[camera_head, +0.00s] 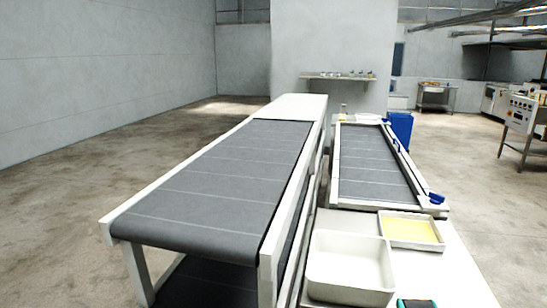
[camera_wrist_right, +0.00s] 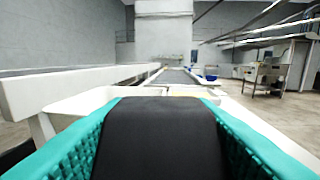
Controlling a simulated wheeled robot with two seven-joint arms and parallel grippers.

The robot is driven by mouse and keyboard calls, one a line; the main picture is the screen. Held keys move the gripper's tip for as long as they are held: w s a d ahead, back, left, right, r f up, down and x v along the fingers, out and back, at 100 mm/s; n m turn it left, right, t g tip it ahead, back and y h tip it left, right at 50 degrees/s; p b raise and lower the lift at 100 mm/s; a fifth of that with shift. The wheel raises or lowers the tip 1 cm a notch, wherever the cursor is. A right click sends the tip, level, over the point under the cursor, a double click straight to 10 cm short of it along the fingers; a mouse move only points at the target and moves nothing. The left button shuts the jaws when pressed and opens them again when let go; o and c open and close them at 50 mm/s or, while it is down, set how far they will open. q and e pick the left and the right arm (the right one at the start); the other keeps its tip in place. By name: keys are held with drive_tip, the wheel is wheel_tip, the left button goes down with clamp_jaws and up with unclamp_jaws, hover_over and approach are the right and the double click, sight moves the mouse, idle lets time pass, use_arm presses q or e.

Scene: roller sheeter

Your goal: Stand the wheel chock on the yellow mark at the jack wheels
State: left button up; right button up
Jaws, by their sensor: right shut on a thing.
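My right gripper (camera_head: 417,302) shows only as a teal and black bit at the bottom edge of the head view. In the right wrist view its two teal ribbed fingers (camera_wrist_right: 160,104) are shut on a black block (camera_wrist_right: 158,142), which looks like the wheel chock. The block fills the space between the fingers, and its lower part is cut off by the frame. I cannot make out the yellow floor mark or the jack wheels in either view. My left gripper is not in view.
A long grey conveyor (camera_head: 225,180) with white rails runs ahead. A second, narrower belt (camera_head: 375,165) lies to its right. A white tub (camera_head: 349,262) and a tray with yellow contents (camera_head: 411,230) stand on the near white table. Open concrete floor (camera_head: 475,190) lies to the right.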

drive_tip(key=s+a+f+n+y, duration=0.1)
drive_tip(key=s+a+f+y, duration=0.1)
drive_tip(key=s+a+f, duration=0.5)
drive_tip(key=shift+s+a+f, duration=0.15)
drive_tip(key=shift+s+f, duration=0.25)
drive_tip(key=shift+s, duration=0.25)
